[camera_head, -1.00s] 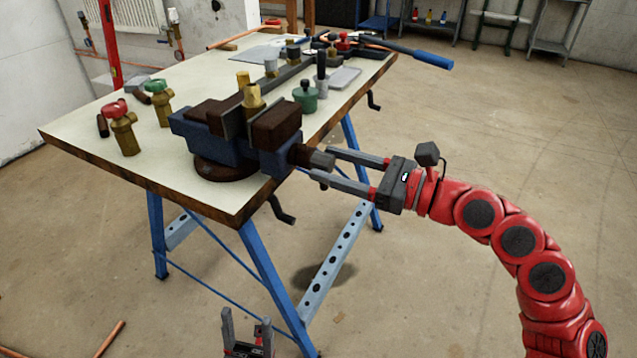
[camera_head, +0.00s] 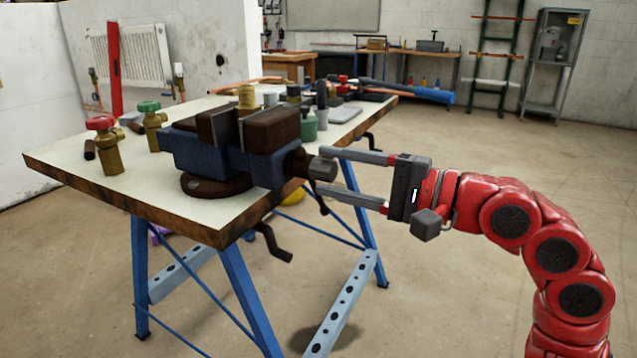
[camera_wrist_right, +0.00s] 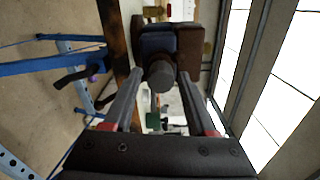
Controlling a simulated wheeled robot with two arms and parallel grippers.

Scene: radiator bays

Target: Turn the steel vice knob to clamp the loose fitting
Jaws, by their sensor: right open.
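The blue and brown vice (camera_head: 225,150) stands at the table's near right corner. Its steel knob (camera_head: 324,169) points right, past the edge. A brass fitting (camera_head: 246,97) shows at the vice jaws, its lower part hidden; I cannot tell whether the jaws touch it. My right gripper (camera_head: 321,170) is open, its fingers on either side of the knob's end, one above and one below. In the right wrist view the knob (camera_wrist_right: 161,76) lies between the spread fingertips; contact is not clear. My left gripper is not in view.
The worktable (camera_head: 130,204) has blue legs. Red-handled (camera_head: 104,142) and green-handled (camera_head: 152,124) brass valves stand at its left. A dark crank (camera_head: 272,243) hangs below the edge. The floor at right is clear.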

